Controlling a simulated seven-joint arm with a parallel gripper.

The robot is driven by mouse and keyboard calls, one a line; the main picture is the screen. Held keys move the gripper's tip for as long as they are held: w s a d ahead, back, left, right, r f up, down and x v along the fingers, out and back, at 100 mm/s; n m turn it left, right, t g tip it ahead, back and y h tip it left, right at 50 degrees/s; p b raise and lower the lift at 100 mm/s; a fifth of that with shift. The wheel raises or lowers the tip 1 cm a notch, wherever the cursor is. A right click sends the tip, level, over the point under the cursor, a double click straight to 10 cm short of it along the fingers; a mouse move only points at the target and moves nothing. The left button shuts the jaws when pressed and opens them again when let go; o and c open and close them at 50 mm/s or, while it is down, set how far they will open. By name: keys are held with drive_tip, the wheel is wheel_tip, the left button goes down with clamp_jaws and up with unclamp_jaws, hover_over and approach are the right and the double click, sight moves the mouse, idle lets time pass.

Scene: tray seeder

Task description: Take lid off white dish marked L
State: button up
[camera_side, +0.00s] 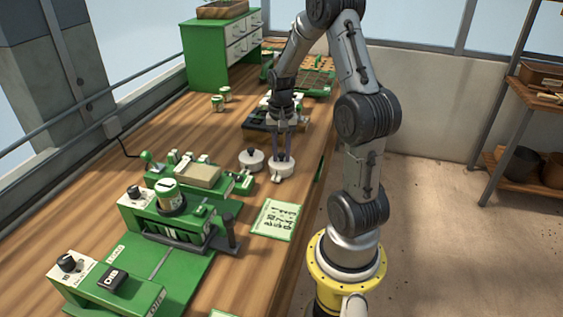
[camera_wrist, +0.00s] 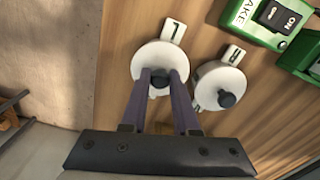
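Two white round dishes with lids and black knobs stand side by side on the wooden bench. One dish (camera_wrist: 148,60) has a tag (camera_wrist: 173,31) whose mark looks like an L seen turned or a 1. The other dish (camera_wrist: 213,78) has a tag (camera_wrist: 234,54) that seems to read R. My gripper (camera_wrist: 161,75) points down over the first dish, its two fingers on either side of the black knob (camera_wrist: 159,81). Whether they touch the knob is unclear. In the side view my gripper (camera_side: 281,156) is above the right-hand dish (camera_side: 283,172), left of it the other dish (camera_side: 251,163).
Green seeder machinery (camera_side: 190,215) stands on the bench to the left, with a printed green-edged card (camera_side: 277,219) in front of the dishes. A dark tray (camera_side: 262,132) lies behind them. The bench edge is close on the right.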

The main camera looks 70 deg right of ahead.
clamp_jaws()
drive_tip(key=shift+r, duration=0.15)
